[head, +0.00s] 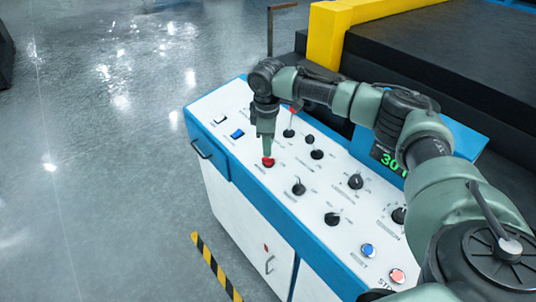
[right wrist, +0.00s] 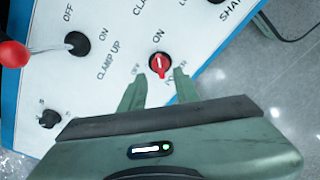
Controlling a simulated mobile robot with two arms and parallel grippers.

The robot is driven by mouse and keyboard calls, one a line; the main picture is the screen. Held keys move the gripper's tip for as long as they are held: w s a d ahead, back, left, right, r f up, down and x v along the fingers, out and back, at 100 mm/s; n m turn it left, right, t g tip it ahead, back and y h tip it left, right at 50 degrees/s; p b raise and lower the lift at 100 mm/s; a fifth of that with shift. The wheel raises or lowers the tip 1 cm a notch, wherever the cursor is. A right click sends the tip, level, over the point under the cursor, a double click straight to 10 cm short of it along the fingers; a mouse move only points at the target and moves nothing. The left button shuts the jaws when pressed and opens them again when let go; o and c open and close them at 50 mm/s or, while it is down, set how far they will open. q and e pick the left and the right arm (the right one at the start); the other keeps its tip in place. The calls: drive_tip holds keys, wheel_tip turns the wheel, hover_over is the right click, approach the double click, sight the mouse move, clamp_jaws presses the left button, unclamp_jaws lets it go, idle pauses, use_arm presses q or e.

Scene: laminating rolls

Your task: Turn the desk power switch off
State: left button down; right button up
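The desk power switch is a red rotary knob (head: 268,162) on the white panel of the control desk (head: 230,104), near its left edge. In the right wrist view the red knob (right wrist: 160,64) has its grip in line with the printed "ON"; "OFF" is printed to its lower left. My right gripper (head: 267,150) points down at the knob from above. In the right wrist view its two fingers (right wrist: 158,80) are apart and empty, with the knob between and just beyond the tips. Contact cannot be told. My left gripper is not in view.
A red-tipped lever (head: 291,118) stands behind the right gripper. Several black knobs, a blue button (head: 368,250) and a red button (head: 397,276) sit on the panel. A green-digit display (head: 388,160) and a dark machine with a yellow frame (head: 328,35) stand behind.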

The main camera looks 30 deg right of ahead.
sight(268, 158)
drive_tip(key=f, duration=0.3)
drive_tip(key=f+p, duration=0.1)
drive_tip(key=f, duration=0.1)
drive_tip(key=shift+w+d+f, duration=0.15)
drive_tip(key=shift+w+f, duration=0.1)
drive_tip(key=shift+f, duration=0.1)
clamp_jaws()
drive_tip(key=n+p, duration=0.1)
drive_tip(key=n, duration=0.1)
drive_tip(key=shift+n+p, duration=0.3)
drive_tip(key=shift+n, duration=0.1)
drive_tip(key=n, duration=0.3)
drive_tip(key=shift+g, duration=0.3)
drive_tip(key=n, duration=0.5)
drive_tip(key=shift+w+n+g, duration=0.15)
drive_tip(key=shift+n+g, duration=0.15)
drive_tip(key=shift+n, duration=0.1)
drive_tip(key=n, duration=0.6)
drive_tip(key=shift+g+b, duration=0.35)
drive_tip(key=shift+g, duration=0.05)
